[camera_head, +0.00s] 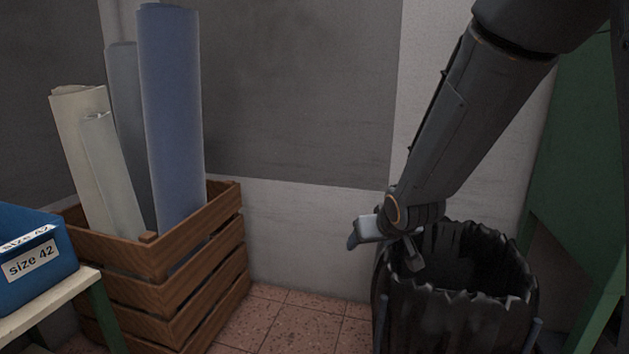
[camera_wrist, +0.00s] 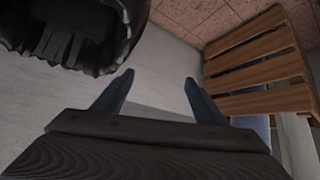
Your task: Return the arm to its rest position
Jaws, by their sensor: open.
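My dark grey arm (camera_head: 470,125) reaches down from the upper right in the head view. My gripper (camera_head: 364,236) is at its lower end, beside the left rim of a black-lined bin and in front of the pale wall. In the wrist view the two blue fingers of my gripper (camera_wrist: 158,92) stand apart with nothing between them. Only the pale wall shows in the gap.
The black-lined bin (camera_head: 455,318) stands below my arm; it also shows in the wrist view (camera_wrist: 98,50). A wooden crate (camera_head: 180,295) with several rolls stands left. A blue "size 42" box (camera_head: 25,287) is on a bench at far left. Tiled floor (camera_head: 295,318) lies between crate and bin.

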